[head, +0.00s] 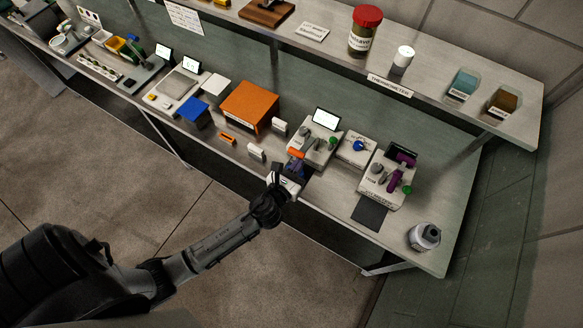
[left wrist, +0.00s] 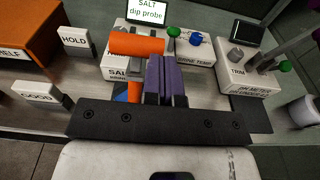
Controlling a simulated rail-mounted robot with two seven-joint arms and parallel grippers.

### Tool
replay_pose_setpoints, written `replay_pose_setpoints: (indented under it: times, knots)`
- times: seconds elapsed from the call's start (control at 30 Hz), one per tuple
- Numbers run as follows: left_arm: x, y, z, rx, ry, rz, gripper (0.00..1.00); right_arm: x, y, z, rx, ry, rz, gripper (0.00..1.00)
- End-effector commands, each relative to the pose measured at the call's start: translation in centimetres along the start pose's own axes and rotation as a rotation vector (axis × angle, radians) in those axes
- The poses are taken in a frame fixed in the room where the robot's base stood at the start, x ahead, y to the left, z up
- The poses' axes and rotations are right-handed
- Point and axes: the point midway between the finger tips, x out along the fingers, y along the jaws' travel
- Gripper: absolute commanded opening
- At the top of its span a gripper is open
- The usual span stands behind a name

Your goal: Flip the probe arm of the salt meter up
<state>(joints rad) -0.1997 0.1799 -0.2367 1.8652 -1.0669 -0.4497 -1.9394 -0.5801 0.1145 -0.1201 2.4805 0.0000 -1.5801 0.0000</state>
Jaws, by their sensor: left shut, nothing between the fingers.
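The salt meter (head: 316,146) is a pale box at the middle of the bench, with a lit screen (head: 326,119) that reads "SALT dip probe" in the left wrist view (left wrist: 147,12). An orange cylinder (left wrist: 135,44), seemingly part of its probe arm, lies level across its front in the left wrist view; its orange end (head: 295,153) shows in the head view. My left gripper (head: 297,164) is shut and empty, its purple-grey fingers (left wrist: 164,68) just in front of the cylinder's right end. I cannot tell whether they touch it. My right gripper is not in view.
A "HOLD" block (left wrist: 75,41) and an orange box (head: 250,106) stand left of the meter. A pale box with a blue knob (head: 357,146) and a trim-knob meter with a purple arm (head: 403,158) stand right. A shelf (head: 440,100) overhangs the back.

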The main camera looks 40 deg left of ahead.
Motion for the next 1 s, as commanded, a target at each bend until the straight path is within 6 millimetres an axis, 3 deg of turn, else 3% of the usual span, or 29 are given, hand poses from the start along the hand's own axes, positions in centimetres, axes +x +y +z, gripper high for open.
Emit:
replay_pose_setpoints:
  times: [0.03,0.5,1.0]
  knots:
    - [0.1,-0.1,1.2,0.0,0.001,0.0,0.0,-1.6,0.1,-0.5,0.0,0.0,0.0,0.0]
    - [3.0,-0.3,5.7,0.002,-0.004,-0.005,0.0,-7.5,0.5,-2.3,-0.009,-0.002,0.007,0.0]
    - [8.4,-0.3,9.1,0.002,-0.004,-0.005,0.0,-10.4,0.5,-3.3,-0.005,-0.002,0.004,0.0]
